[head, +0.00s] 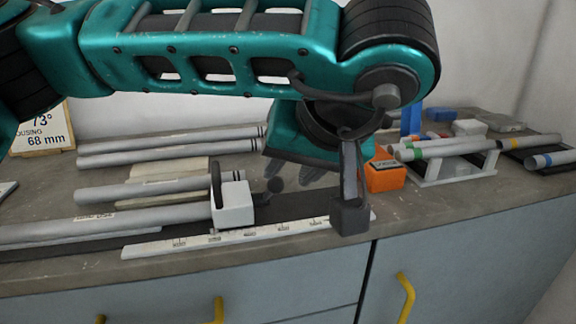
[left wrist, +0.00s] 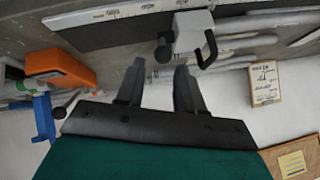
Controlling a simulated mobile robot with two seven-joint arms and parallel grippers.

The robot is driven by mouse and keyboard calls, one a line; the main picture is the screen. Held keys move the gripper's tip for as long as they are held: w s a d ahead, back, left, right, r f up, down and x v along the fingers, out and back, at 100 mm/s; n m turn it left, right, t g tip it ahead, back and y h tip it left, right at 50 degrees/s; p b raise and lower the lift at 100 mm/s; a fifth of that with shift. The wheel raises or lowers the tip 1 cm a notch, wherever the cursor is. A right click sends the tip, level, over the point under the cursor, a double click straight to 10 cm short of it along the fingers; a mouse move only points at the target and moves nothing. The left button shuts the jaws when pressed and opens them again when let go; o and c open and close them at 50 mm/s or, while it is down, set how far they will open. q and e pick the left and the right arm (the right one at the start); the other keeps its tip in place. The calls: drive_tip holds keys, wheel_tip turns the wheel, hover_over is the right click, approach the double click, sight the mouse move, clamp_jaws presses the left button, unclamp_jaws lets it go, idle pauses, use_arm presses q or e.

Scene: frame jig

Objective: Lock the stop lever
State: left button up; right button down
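The stop is a white block (head: 233,205) on the dark rail (head: 292,207) in the head view. I cannot tell which is the stop lever. In the left wrist view, the white block (left wrist: 192,32) carries the knob (left wrist: 163,52) and the bent handle (left wrist: 208,50). My left gripper (left wrist: 158,66) is open and empty, its fingertips by the knob; contact is unclear. In the head view its fingers are partly hidden. My right gripper is out of view.
A white ruler (head: 215,240) lies along the front of the rail. Grey tubes (head: 170,142) lie behind and left. An orange box (head: 384,176) and a white stand with tubes (head: 458,167) are to the right. A sign card (head: 42,135) stands at far left.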

use_arm(q)
drive_tip(key=shift+c, duration=0.5)
drive_tip(key=shift+w+r, duration=0.2)
drive_tip(key=shift+w, duration=0.05)
drive_tip(key=shift+c, duration=0.7)
drive_tip(key=w+a+r+g+p, duration=0.1)
drive_tip(key=r, duration=0.1)
drive_tip(key=w+a+r+n+g+h+p, duration=0.1)
drive_tip(key=w+g, duration=0.1)
drive_tip(key=w+r+g+p, duration=0.1)
drive_tip(key=w+r, duration=0.1)
drive_tip(key=shift+w+a+r+n+g, duration=0.1)
drive_tip(key=shift+a+r+n+g, duration=0.2)
drive_tip(key=shift+a+n+g, duration=0.1)
clamp_jaws()
wheel_tip(320, 180, up, 3)
drive_tip(key=w+a+g+h+p, duration=0.1)
drive_tip(key=w+a+g+h, duration=0.1)
drive_tip(key=w+h, duration=0.1)
drive_tip(key=b, duration=0.3)
hover_over(267, 192)
drive_tip(key=w, duration=0.2)
drive_tip(key=shift+n+g+h, duration=0.4)
drive_tip(key=f, duration=1)
drive_tip(key=shift+w+a+f, duration=0.15)
drive_tip(key=shift+a+f, duration=0.1)
drive_tip(key=shift+f, duration=0.1)
drive_tip(key=shift+s+d+f, duration=0.25)
drive_tip(key=shift+s+f, duration=0.15)
drive_tip(key=shift+s, duration=0.1)
